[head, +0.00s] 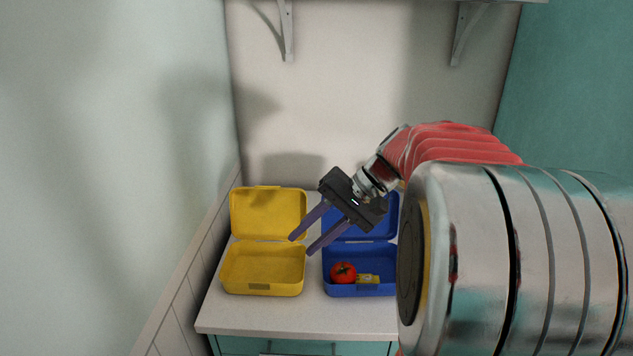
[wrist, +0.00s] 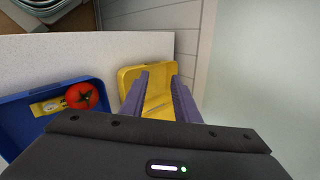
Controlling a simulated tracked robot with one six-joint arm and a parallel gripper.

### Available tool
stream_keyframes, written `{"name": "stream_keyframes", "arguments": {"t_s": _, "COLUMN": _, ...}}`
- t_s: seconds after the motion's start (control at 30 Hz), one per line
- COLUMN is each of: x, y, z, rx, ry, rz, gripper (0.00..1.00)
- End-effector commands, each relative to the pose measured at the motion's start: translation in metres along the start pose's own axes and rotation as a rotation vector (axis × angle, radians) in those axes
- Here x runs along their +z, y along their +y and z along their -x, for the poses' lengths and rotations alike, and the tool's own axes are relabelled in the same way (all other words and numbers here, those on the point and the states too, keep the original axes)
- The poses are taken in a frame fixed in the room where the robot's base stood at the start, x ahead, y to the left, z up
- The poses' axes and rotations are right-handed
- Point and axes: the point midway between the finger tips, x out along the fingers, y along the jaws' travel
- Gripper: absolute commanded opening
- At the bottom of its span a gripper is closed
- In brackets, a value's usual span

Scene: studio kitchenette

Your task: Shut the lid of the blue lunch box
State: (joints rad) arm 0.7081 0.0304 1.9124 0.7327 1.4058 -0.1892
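The blue lunch box (head: 340,290) stands on the counter with its lid (head: 384,226) raised and leaning back. A red tomato (head: 343,272) and a small yellow item (head: 368,279) lie inside it. My arm and gripper hide part of the lid and the box's right side. In the wrist view the box (wrist: 22,125) is at the left, with the tomato (wrist: 82,96) in it. My gripper (head: 301,246) is open and empty, above the counter, its fingers in front of the gap between the blue and yellow boxes. Its fingers (wrist: 159,95) also show in the wrist view.
A yellow lunch box (head: 263,271), open and apparently empty, stands just left of the blue one. A wall runs along the left and behind the counter (head: 300,318). Shelf brackets (head: 286,30) are above. A narrow counter strip is clear in front.

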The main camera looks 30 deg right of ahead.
Motion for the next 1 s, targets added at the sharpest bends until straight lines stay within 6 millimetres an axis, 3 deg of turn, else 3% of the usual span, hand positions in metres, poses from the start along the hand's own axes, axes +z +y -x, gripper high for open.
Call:
{"name": "stream_keyframes", "arguments": {"t_s": 0.27, "x": -0.058, "y": 0.022, "z": 0.035, "rx": -0.186, "ry": 0.007, "rz": -0.109, "gripper": 0.28}}
{"name": "stream_keyframes", "arguments": {"t_s": 0.57, "x": -0.114, "y": 0.062, "z": 0.084, "rx": -0.399, "ry": 0.046, "rz": -0.189, "gripper": 0.28}}
{"name": "stream_keyframes", "arguments": {"t_s": 1.0, "x": -0.172, "y": 0.153, "z": 0.169, "rx": -0.710, "ry": 0.160, "rz": -0.241, "gripper": 0.28}}
